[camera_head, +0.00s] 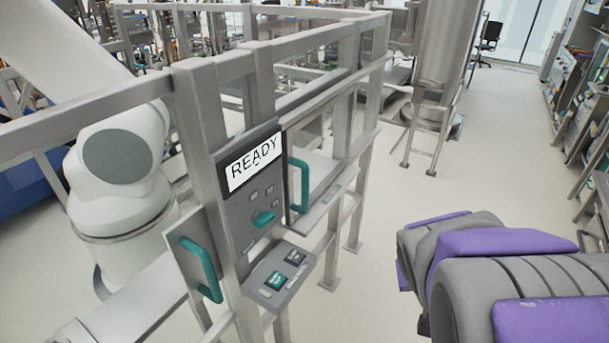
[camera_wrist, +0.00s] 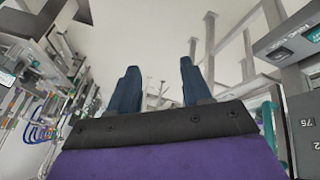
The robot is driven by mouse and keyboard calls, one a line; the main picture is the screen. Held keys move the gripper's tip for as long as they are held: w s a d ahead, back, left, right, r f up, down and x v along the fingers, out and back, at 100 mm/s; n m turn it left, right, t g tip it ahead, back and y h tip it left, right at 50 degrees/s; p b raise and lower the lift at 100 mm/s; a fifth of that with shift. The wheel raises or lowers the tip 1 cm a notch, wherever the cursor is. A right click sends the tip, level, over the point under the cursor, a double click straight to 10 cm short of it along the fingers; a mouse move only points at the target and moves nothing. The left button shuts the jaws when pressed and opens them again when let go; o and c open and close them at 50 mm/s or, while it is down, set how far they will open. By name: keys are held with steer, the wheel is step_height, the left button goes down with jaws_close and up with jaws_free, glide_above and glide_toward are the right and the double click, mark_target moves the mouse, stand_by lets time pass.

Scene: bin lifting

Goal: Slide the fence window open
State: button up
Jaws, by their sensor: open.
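The fence (camera_head: 190,115) is a grey metal frame on the left half of the head view. A teal handle (camera_head: 304,185) stands upright on the fence just right of the READY panel (camera_head: 248,195). A second teal handle (camera_head: 208,270) is on a grey plate left of the panel. I cannot tell which handle belongs to the window. My gripper (camera_wrist: 160,88) is open and empty in the wrist view, its two dark blue fingers apart over the floor. A teal handle (camera_wrist: 269,127) shows at the right of that view, apart from the fingers. The fingers do not show in the head view.
A button box (camera_head: 280,278) juts out below the panel. A white robot arm (camera_head: 120,165) stands behind the fence. A large steel column (camera_head: 445,60) stands at the back. Shelving (camera_head: 590,110) lines the right side. The floor (camera_head: 480,165) between is clear.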

steer(key=w+d+r+n+t, duration=0.2)
steer(key=w+d+t, duration=0.15)
steer(key=w, duration=0.65)
steer(key=w+d+r+n+t, duration=0.2)
steer(key=w+t, duration=0.3)
steer(key=w, duration=0.5)
steer(key=n+y, duration=0.6)
steer(key=y, duration=1)
glide_toward(308, 184)
steer(key=shift+t, duration=0.35)
steer(key=b+x, duration=0.1)
steer(key=x, duration=0.4)
steer(key=b+x, duration=0.1)
steer(key=x, duration=0.5)
steer(key=shift+w+a+f, duration=0.1)
steer(key=shift+a+f, duration=0.05)
steer(key=shift+f, duration=0.1)
jaws_close()
